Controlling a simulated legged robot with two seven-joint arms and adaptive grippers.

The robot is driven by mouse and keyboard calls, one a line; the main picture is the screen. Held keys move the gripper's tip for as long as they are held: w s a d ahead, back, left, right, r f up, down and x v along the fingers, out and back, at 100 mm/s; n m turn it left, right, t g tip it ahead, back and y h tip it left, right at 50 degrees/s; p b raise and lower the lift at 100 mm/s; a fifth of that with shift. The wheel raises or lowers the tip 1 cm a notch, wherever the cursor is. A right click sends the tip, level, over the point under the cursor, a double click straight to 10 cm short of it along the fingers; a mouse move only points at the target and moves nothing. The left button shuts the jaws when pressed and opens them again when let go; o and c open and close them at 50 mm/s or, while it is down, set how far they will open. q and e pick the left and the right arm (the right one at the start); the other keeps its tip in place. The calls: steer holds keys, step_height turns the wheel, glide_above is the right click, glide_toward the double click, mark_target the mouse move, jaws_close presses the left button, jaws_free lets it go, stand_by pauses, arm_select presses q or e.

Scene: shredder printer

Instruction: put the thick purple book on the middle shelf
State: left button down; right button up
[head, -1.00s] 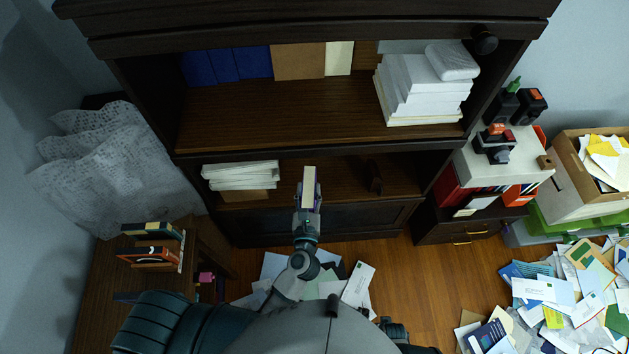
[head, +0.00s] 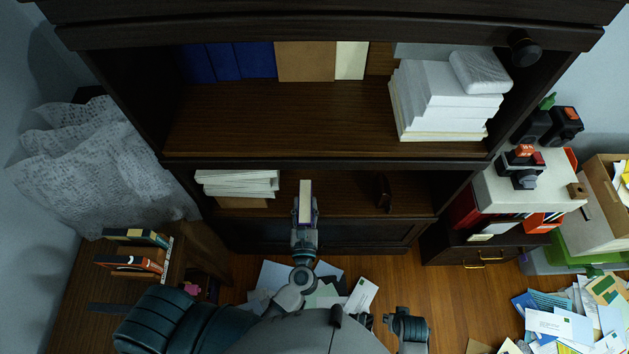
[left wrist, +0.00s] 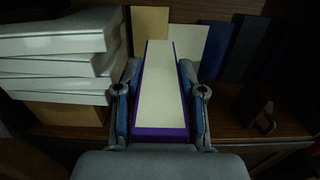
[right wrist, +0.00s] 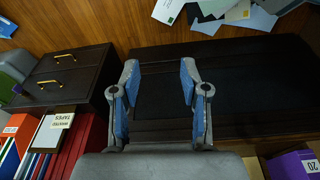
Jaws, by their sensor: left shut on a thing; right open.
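The thick purple book (left wrist: 161,134) is held between the fingers of my left gripper (left wrist: 160,95), its pale page edges facing up. In the head view the book (head: 305,203) shows mostly as a pale strip at the opening of the lower of two open shelves (head: 345,205). I cannot tell whether it touches the shelf board. My left gripper (head: 305,225) is shut on it. The upper open shelf (head: 290,125) is above. My right gripper (right wrist: 160,85) is open and empty, low in front of a dark panel.
On the lower shelf, a white paper stack (head: 237,183) stands left of the book and a dark bookend (head: 383,192) right. The upper shelf holds blue binders (head: 228,63) and white paper (head: 440,100). Loose papers (head: 362,296) lie on the floor. A drawer unit (head: 480,248) stands at right.

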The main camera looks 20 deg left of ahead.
arm_select(q)
steer(key=w+a+f, duration=0.1)
steer(key=w+f, duration=0.1)
steer(key=w, duration=0.5)
steer(key=w+a+f+b, duration=0.1)
steer(key=w+f, duration=0.1)
steer(key=w, duration=0.5)
steer(key=shift+w+a+f, duration=0.2)
steer(key=shift+a+f, duration=0.05)
steer(key=shift+f, duration=0.1)
arm_select(e)
steer(key=r, duration=0.4)
steer(key=shift+s+a+r, duration=0.1)
steer(key=shift+a+r, duration=0.05)
steer(key=shift+a, duration=0.05)
arm_select(q)
steer(key=shift+d+b, duration=0.1)
steer(key=shift+b, duration=0.2)
steer(key=c, duration=0.7)
jaws_free()
steer(key=shift+f, duration=0.15)
arm_select(e)
steer(key=shift+r, duration=0.15)
